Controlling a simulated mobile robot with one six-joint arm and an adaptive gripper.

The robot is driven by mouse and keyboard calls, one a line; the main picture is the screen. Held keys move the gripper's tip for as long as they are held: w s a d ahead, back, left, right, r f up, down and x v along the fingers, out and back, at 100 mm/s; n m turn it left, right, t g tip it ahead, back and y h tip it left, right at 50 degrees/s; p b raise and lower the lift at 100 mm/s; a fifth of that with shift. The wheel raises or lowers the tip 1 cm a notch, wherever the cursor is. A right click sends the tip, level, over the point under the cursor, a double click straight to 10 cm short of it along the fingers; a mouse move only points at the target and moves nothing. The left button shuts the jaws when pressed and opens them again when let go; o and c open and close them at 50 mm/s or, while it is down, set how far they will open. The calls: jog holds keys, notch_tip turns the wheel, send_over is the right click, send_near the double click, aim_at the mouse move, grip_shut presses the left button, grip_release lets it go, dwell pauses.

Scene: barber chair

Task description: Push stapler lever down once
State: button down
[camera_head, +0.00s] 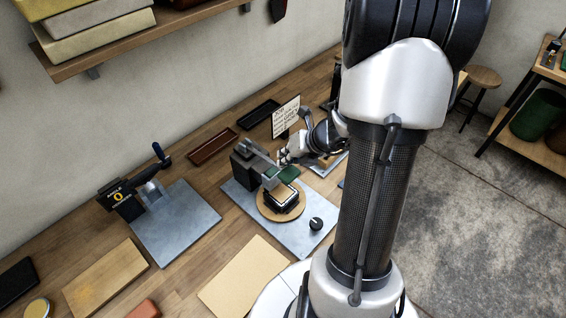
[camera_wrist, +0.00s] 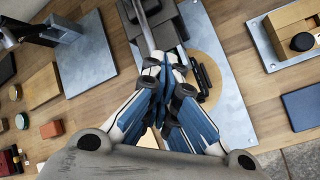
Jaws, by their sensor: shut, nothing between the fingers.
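A stapler-like device stands on a grey metal plate (camera_head: 312,238) in the middle of the bench. It has a dark upright block (camera_head: 243,168), a grey arm-like lever (camera_head: 258,152) and a green pad (camera_head: 284,175) above a dark-framed block on a round wooden disc (camera_head: 264,212). My gripper (camera_head: 284,158) is shut and empty, just above and beside the green pad and the lever's end. In the wrist view the shut fingertips (camera_wrist: 160,62) overlap the end of the grey lever (camera_wrist: 141,25). Whether they touch it, I cannot tell. My fingers hide part of the device there.
A second device with a black-handled lever (camera_head: 160,152) stands on its own metal plate (camera_head: 180,225) to the left. A black knob (camera_head: 316,223) sits on the middle plate. A shelf (camera_head: 140,50) hangs above.

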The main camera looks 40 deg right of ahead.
jog(key=shift+s+f+b, duration=0.1)
jog(key=shift+f+b, duration=0.25)
jog(key=shift+f, duration=0.5)
jog(key=shift+w+r+p, duration=0.2)
jog(key=shift+r+p, duration=0.65)
jog(key=shift+w+r+p, duration=0.15)
jog(key=shift+r+p, duration=0.65)
jog(key=r+p, duration=0.2)
jog(key=w+r+p, duration=0.1)
jog(key=r+p, duration=0.2)
jog(key=shift+a, duration=0.1)
dwell(0.4)
